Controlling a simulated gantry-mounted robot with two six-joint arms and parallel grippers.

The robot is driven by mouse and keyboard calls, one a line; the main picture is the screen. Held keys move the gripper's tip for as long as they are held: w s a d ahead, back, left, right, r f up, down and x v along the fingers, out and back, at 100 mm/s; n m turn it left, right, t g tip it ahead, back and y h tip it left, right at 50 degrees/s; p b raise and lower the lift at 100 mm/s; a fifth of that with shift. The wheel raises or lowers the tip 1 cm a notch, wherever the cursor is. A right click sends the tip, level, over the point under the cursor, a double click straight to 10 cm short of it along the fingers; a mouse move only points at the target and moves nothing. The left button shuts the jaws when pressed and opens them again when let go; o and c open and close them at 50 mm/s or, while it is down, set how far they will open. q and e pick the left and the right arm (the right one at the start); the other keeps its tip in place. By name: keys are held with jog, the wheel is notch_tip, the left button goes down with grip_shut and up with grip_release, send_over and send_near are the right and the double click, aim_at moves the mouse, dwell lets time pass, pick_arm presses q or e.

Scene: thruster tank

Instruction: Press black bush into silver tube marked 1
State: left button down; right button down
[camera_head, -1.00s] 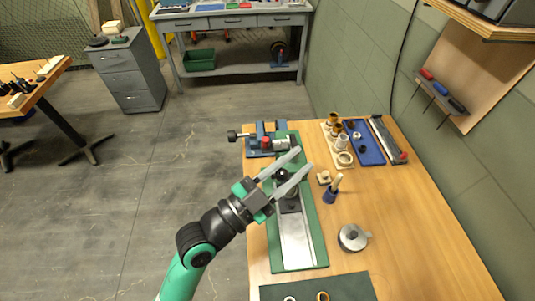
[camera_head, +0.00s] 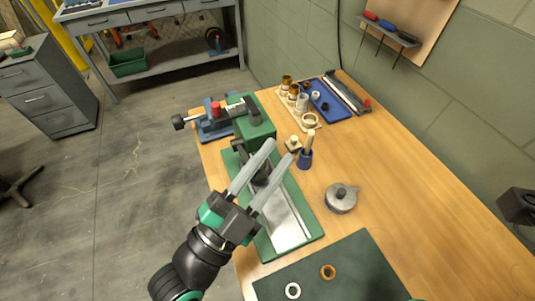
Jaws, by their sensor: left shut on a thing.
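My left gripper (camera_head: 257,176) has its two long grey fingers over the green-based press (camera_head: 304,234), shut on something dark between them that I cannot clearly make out. The press has a green head (camera_head: 254,126) at its far end and a silver strip along its base. A pale silver tube (camera_head: 302,102) stands on a tan board among brown and white rings. Small dark parts, one of them a black piece (camera_head: 324,106), lie in the blue tray (camera_head: 340,112). I can read no number on any tube. My right gripper is out of view.
A blue vise (camera_head: 214,128) with a red knob sits left of the press head. A blue cup (camera_head: 305,159) with a pale stick and a grey lidded pot (camera_head: 341,198) stand right of the press. A dark green mat (camera_head: 345,272) holds two rings.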

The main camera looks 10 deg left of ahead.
pick_arm(q)
jog(key=shift+d+f, duration=0.15)
jog(key=shift+f, duration=0.05)
jog(key=c, duration=1)
grip_release()
jog(key=o, duration=0.4)
jog(key=shift+s+d, duration=0.15)
jog(key=shift+r, duration=0.1)
jog(key=v, duration=1.1)
jog(key=shift+s+a, duration=0.2)
jog(key=shift+s, duration=0.1)
